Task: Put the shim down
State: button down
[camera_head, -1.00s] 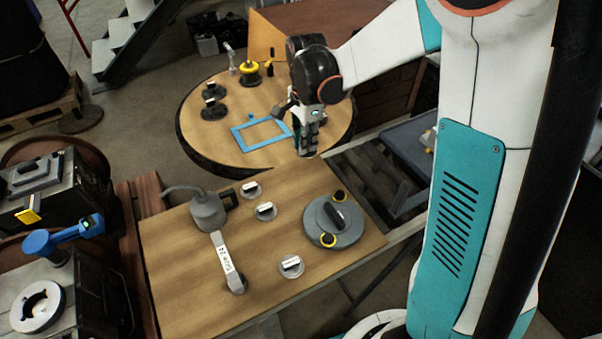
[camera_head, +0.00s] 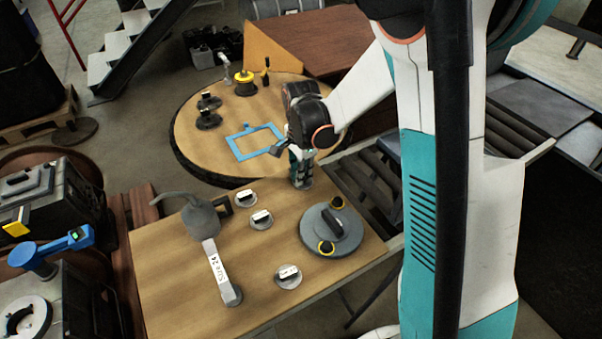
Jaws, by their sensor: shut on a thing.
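My gripper (camera_head: 301,180) points down at the back right corner of the near wooden table (camera_head: 185,285). Its fingers are shut, and what they hold is too small and covered to make out. I cannot tell whether the fingertips touch the table. Three small grey discs with white-topped grips lie on this table: one at the back (camera_head: 246,198), one in the middle (camera_head: 261,219) and one at the front (camera_head: 288,276). I cannot tell which thing is the shim.
A large grey round cover (camera_head: 350,237) with yellow rings sits in front of my gripper. A grey can (camera_head: 201,219) and a labelled wrench-like tool (camera_head: 219,270) lie left. A round table (camera_head: 190,150) behind holds a blue frame (camera_head: 238,149). The near table's front left is clear.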

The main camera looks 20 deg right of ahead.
jog(key=shift+f, duration=0.1)
jog(key=c, duration=2)
grip_release()
jog(key=shift+f, duration=0.1)
jog(key=o, duration=0.4)
notch_tip(320, 180, up, 12)
jog(key=p, duration=0.4)
jog(key=shift+s+d+r+n+t, duration=0.1)
jog(key=shift+s+r+n+t, duration=1.45)
jog(key=shift+s+n, duration=1.5)
jog(key=shift+s+d+r+n+t, duration=0.1)
jog(key=shift+s+r+n+t, duration=0.75)
jog(key=shift+s+r+n, duration=2.25)
jog(key=shift+s+r+n+t, duration=1.15)
jog(key=shift+s+n, duration=0.6)
jog(key=shift+s, duration=2.5)
